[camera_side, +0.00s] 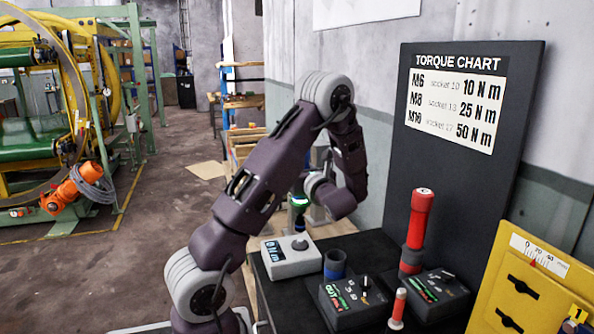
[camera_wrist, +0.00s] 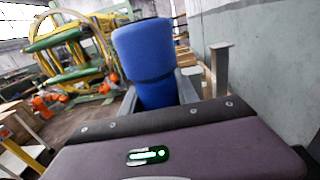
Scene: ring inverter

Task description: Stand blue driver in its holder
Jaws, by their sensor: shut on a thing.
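The blue driver (camera_wrist: 145,50) fills the upper middle of the wrist view, its wide blue end upward in the picture. My gripper (camera_wrist: 158,95) is shut on it, with grey fingers on both sides of its narrower blue part. The rest of the driver is hidden behind the gripper body. In the side view my gripper and the driver cannot be made out clearly behind the wrist. A dark cup with a blue band, seemingly the blue holder (camera_side: 335,265), stands upright and empty on the black bench.
A grey tester box (camera_side: 291,257) with a display and a post stands left of the blue holder. A red driver (camera_side: 418,222) stands upright in a red-banded holder at right. Dark boxes (camera_side: 345,302) and a small red-and-white cylinder (camera_side: 398,310) crowd the front. A torque chart board (camera_side: 455,190) rises behind.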

